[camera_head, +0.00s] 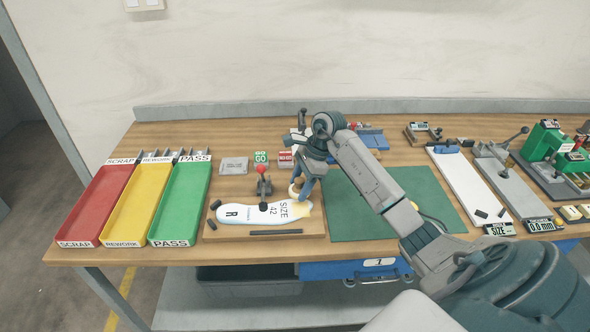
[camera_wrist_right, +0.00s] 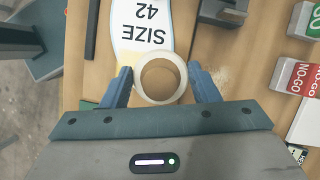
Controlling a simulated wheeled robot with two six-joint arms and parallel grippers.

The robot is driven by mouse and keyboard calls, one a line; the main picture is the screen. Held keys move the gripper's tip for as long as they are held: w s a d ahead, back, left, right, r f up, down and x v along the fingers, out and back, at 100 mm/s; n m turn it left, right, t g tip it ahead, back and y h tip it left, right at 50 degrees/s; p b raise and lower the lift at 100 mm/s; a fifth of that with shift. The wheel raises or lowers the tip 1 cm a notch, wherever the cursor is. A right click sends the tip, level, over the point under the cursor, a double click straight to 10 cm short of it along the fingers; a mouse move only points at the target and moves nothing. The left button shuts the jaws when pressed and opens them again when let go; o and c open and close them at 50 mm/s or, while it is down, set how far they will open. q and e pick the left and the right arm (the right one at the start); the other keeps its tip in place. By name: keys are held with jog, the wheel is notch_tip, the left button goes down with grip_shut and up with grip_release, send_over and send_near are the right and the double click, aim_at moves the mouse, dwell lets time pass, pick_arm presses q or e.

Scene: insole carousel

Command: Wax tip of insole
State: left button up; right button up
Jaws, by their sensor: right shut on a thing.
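The white insole (camera_head: 262,214), marked "R" and "SIZE 42", lies on a wooden fixture board (camera_head: 222,230) under a red-knobbed clamp (camera_head: 263,172). Its right tip looks yellowish. My right gripper (camera_head: 299,190) is shut on a round cream piece (camera_wrist_right: 160,101), which looks like the wax, just above or at the tip. The insole (camera_wrist_right: 142,22) also shows in the right wrist view, with the cream piece covering its near end. I cannot tell whether they touch. My left gripper is not in view.
Red (camera_head: 72,235), yellow (camera_head: 116,239) and green (camera_head: 160,236) trays stand at the left. A green mat (camera_head: 360,228) lies right of the fixture. GO (camera_head: 261,157) and NO-GO (camera_head: 286,158) blocks stand behind it. Gauges and a green press (camera_head: 543,146) stand farther right.

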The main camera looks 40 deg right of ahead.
jog(key=shift+s+r, duration=0.2)
jog(key=shift+r, duration=0.85)
jog(key=shift+w+d+r+p, duration=0.1)
jog(key=shift+w+r+p, duration=0.15)
jog(key=shift+r+p, duration=0.5)
jog(key=shift+s+r, duration=0.15)
jog(key=shift+r, duration=0.6)
jog(key=shift+f, duration=0.1)
